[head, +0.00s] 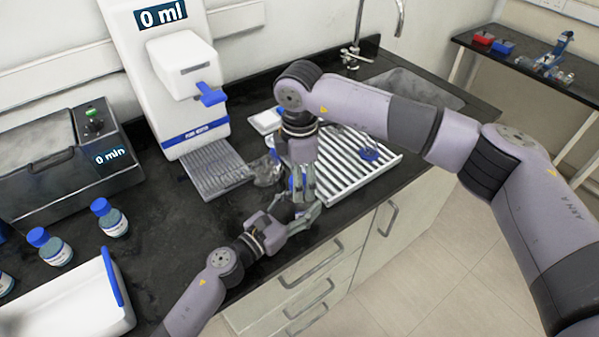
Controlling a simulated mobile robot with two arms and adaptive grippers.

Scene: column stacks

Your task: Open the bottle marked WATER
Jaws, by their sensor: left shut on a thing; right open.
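My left gripper (291,206) is over the front edge of the black counter, shut on a small bottle that is mostly hidden by the fingers. My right gripper (303,187) points down just above it, open, with its fingers around the blue cap (296,180). The two grippers overlap in this view, so I cannot tell whether the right fingers touch the cap. The bottle's label is hidden, and I cannot read the word WATER.
A white dispenser (185,75) reading 0 ml stands behind, with a grey grille. A striped drying rack (345,165) lies beside the grippers. Blue-capped bottles (112,222) and a white tray (75,310) are at left. A sink and tap (355,55) are at the back.

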